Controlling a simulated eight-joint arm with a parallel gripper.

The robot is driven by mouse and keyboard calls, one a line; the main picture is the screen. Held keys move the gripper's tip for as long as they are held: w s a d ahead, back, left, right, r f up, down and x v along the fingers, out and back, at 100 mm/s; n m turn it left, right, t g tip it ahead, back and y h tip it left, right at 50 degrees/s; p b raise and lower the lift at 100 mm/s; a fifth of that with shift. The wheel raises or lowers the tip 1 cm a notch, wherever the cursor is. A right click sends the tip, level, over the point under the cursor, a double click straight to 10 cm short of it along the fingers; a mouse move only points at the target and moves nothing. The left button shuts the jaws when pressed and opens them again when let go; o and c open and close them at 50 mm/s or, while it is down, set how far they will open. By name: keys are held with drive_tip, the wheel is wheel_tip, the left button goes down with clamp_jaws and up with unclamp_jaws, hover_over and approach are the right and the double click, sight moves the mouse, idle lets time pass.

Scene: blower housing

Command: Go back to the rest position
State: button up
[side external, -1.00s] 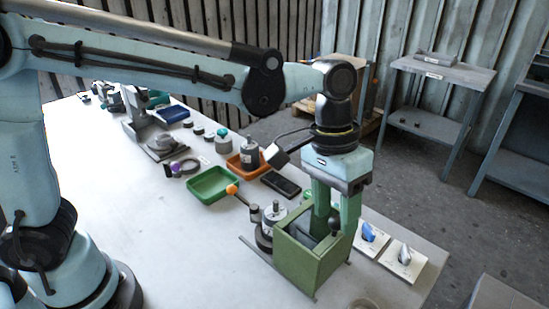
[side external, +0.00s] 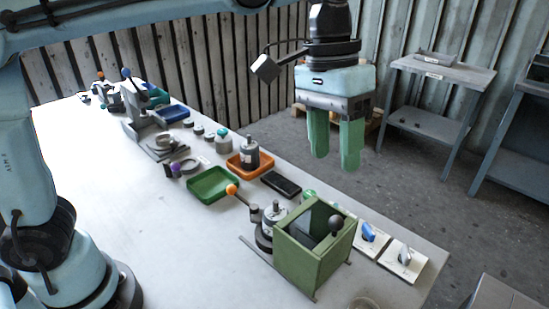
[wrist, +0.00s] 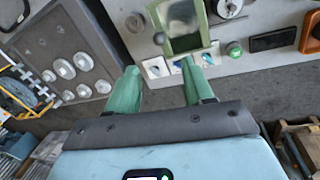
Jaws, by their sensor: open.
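My gripper (side external: 335,145) is open and empty, with two green fingers pointing down. It hangs in the air above and behind the green blower housing (side external: 300,262), well clear of it. The housing stands at the right front of the table, a box with a dark opening in its top and a black ball knob (side external: 336,224) at its upper edge. In the wrist view the gripper fingers (wrist: 158,88) are spread apart, and the housing (wrist: 182,45) lies beyond them at the top.
A grey side table (side external: 440,72) stands at the back right. The air around my gripper is clear.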

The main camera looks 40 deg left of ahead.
drive_tip(key=shift+a, duration=0.1)
drive_tip(key=s+a+f+t, duration=0.2)
drive_tip(key=a+f, duration=0.1)
drive_tip(key=a, duration=0.3)
drive_tip(key=s+a+f+n+t+y, duration=0.1)
drive_tip(key=s+a+f+t, duration=0.1)
drive_tip(key=a, duration=0.5)
drive_tip(key=s+a+f+n+t+y, duration=0.1)
drive_tip(key=s+a+f+t, duration=0.1)
drive_tip(key=a+f, duration=0.4)
drive_tip(key=shift+a+f+t, duration=0.2)
drive_tip(key=shift+a+t, duration=0.55)
drive_tip(key=shift+t, duration=0.05)
